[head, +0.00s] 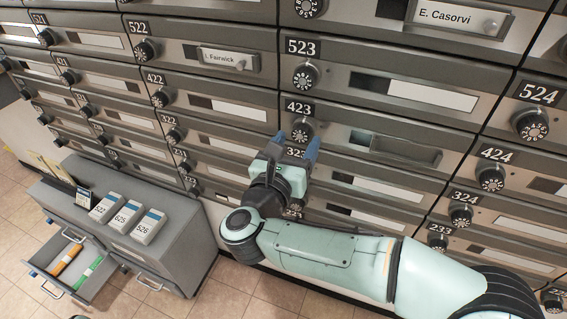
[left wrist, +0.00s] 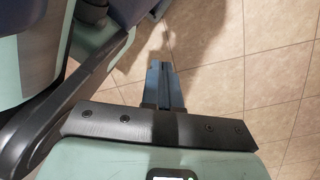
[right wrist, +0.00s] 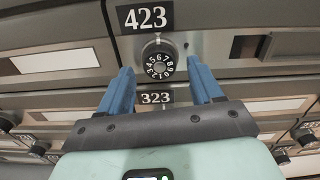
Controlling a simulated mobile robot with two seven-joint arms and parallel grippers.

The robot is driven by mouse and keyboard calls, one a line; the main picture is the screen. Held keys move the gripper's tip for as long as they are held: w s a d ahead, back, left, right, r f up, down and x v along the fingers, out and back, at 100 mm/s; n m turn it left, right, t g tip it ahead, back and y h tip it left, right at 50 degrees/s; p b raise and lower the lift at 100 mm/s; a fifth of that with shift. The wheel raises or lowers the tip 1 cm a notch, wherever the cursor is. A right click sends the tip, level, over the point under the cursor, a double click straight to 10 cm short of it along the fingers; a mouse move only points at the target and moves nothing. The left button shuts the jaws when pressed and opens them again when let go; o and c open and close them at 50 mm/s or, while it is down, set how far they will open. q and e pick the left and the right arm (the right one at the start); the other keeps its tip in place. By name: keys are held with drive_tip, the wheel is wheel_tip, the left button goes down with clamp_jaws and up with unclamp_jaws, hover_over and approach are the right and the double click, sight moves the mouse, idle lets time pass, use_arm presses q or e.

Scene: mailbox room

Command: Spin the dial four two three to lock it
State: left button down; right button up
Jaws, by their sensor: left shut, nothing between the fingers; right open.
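The dial of box 423 (head: 301,131) is a round black knob with white numbers, below the 423 plate on a grey mailbox door. It also shows in the right wrist view (right wrist: 159,60). My right gripper (head: 296,143) is open just below and in front of this dial. In the right wrist view its two blue fingers (right wrist: 159,88) stand apart, left and right below the dial, with nothing between them. My left gripper (left wrist: 165,66) is shut and empty over the tiled floor.
Other mailbox dials surround it, such as 523 (head: 305,75) above and 424 (head: 491,178) to the right. A grey cabinet (head: 180,236) with small boxes on top and an open drawer (head: 68,268) stands at the lower left. The tiled floor (head: 225,295) before it is clear.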

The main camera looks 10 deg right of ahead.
use_arm(q)
drive_tip(key=w, duration=0.1)
drive_tip(key=w+r+p, duration=0.1)
drive_tip(key=w+t, duration=0.1)
drive_tip(key=shift+w+d+r, duration=0.1)
drive_tip(key=shift+d+r, duration=0.05)
drive_tip(key=shift+r, duration=0.1)
use_arm(e)
drive_tip(key=v, duration=1.2)
drive_tip(key=shift+s+a, duration=0.15)
